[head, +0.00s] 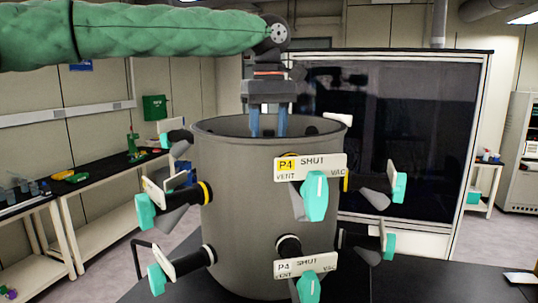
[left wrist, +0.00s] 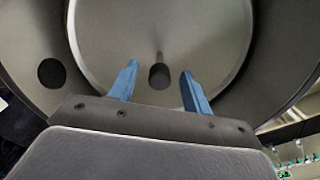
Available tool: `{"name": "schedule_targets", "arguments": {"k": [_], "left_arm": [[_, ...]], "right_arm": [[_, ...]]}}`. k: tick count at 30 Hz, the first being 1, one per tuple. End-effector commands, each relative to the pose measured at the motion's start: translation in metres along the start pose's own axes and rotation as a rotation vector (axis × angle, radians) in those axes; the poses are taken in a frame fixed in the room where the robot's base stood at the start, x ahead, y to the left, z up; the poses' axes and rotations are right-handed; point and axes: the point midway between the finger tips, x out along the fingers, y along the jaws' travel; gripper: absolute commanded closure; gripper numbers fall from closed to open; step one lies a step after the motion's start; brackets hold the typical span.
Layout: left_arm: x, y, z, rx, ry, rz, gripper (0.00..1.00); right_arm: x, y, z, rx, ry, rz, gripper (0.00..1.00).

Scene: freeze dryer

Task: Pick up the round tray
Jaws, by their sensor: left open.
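The round tray (left wrist: 205,40) shows in the left wrist view as a pale grey disc inside a grey drum (head: 235,225). A dark knob (left wrist: 159,77) on a thin stem stands at its middle. My left gripper (head: 269,128) points down into the drum's open top in the head view, its fingertips partly hidden by the rim. Its two blue fingers are open in the left wrist view (left wrist: 160,70), one on each side of the knob in the picture. I see no contact with the knob. The tray is hidden by the drum wall in the head view. My right gripper is not in view.
Several valves with teal handles (head: 314,196) and white labels stick out around the drum. The drum stands on a black table (head: 420,280). A dark glass-fronted cabinet (head: 410,140) stands behind it. A side bench (head: 90,177) is at the left.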

Motion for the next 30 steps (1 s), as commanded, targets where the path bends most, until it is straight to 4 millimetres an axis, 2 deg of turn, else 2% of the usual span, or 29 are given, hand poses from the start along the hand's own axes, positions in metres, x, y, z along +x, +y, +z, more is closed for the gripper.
{"name": "schedule_targets", "arguments": {"k": [4,11,18,19,30], "left_arm": [[0.0078,-0.0005,-0.0002,0.0,-0.001,0.0,0.51],[0.0093,-0.0003,-0.0002,0.0,-0.001,0.0,0.51],[0.009,-0.0004,-0.0002,0.0,-0.001,0.0,0.98],[0.0089,-0.0004,-0.0002,0.0,-0.001,0.0,1.0],[0.0078,-0.0003,-0.0002,0.0,0.0,0.001,1.0]], "right_arm": [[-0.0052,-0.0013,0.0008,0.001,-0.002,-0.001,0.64],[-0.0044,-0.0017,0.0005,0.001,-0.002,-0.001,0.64],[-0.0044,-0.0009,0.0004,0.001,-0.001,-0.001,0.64],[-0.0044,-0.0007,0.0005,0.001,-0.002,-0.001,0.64],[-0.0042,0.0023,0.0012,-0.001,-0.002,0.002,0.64]]}}
